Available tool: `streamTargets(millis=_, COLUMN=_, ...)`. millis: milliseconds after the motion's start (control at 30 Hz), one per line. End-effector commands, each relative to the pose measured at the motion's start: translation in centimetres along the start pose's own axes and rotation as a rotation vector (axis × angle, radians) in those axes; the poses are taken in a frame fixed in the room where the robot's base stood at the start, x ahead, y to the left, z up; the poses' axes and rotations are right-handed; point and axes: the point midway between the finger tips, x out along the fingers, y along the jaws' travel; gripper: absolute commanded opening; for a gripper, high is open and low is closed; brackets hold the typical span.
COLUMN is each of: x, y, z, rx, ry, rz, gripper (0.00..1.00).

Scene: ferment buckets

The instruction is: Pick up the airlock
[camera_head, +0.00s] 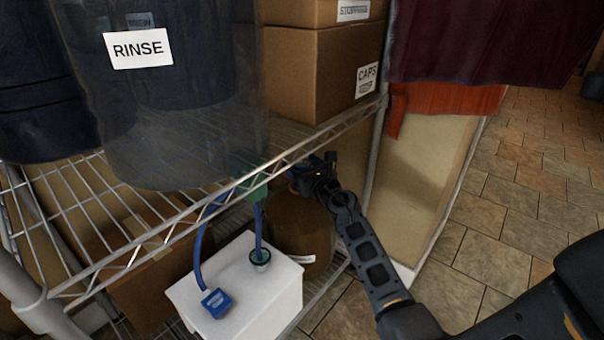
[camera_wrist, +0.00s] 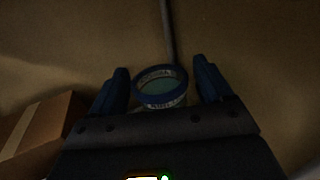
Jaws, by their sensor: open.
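My gripper (camera_wrist: 161,82) is open in the wrist view, with a dark blue finger on each side. A round, blue-rimmed piece (camera_wrist: 163,100) with lettering and a pale greenish middle shows between the fingers. It may be the airlock, but I cannot tell for sure; contact with the fingers is not clear. In the head view, my gripper (camera_head: 303,182) is at the wire shelf's front edge, its fingertips hard to make out. Left of it is a green piece (camera_head: 256,190), partly behind the shelf edge.
The wire shelf (camera_head: 150,240) holds a RINSE bucket (camera_head: 180,120) and a CAPS carton (camera_head: 320,75). Tiled floor (camera_head: 520,190) is open at right.

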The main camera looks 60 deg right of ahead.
Motion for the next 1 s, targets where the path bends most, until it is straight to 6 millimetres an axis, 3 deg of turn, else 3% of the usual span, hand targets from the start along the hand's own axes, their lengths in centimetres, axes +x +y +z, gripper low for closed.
streamTargets(millis=200, x=0.01, y=0.01, z=0.01, rx=0.001, ry=0.000, rz=0.000, gripper=0.77)
streamTargets(millis=800, x=-0.01, y=0.03, z=0.02, rx=0.001, ry=0.000, rz=0.000, gripper=0.20)
streamTargets(millis=1000, x=-0.01, y=0.03, z=0.07, rx=0.001, ry=0.000, rz=0.000, gripper=0.18)
